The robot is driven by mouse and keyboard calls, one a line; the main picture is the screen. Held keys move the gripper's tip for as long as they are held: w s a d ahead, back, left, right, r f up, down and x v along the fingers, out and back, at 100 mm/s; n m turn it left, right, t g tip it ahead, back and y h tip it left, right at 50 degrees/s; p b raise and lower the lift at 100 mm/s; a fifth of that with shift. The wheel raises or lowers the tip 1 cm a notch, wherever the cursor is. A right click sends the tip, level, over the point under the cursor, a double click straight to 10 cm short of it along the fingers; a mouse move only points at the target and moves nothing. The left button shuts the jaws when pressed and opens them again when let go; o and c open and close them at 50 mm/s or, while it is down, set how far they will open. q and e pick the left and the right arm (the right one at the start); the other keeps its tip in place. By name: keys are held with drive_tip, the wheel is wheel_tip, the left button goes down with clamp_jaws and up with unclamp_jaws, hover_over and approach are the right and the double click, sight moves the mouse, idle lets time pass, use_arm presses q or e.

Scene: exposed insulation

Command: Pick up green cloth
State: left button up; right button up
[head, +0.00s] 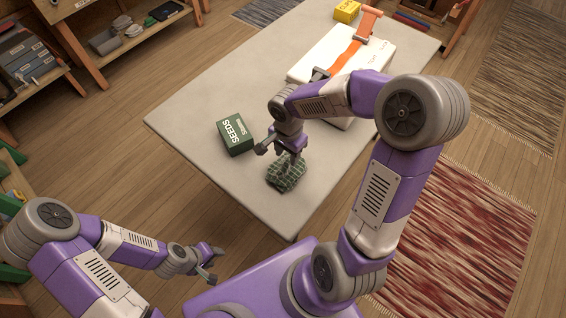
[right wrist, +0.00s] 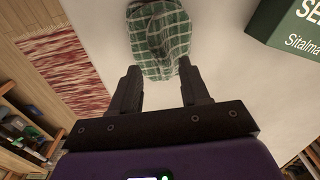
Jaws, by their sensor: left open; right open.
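The green cloth (head: 287,174) is a crumpled green-and-white checked piece lying on the pale table (head: 200,105) near its front edge. In the right wrist view the cloth (right wrist: 159,38) shows just beyond and partly between the two dark fingers. My right gripper (head: 290,162) is open and points down at the cloth, its fingers on either side of the cloth's near part; I cannot tell if they touch it. It also shows in the right wrist view (right wrist: 158,85). My left gripper (head: 211,263) is open and empty, off the table at the lower left.
A green SEEDS box (head: 236,136) stands on the table left of the cloth; it also shows in the right wrist view (right wrist: 291,27). A white cooler-like case (head: 345,55) with an orange strap and a yellow box (head: 347,11) are farther back. The table's left part is clear.

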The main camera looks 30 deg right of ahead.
sight(287, 162)
wheel_tip(287, 162, down, 6)
drive_tip(key=shift+r+b, duration=0.15)
drive_tip(key=shift+b, duration=0.8)
clamp_jaws()
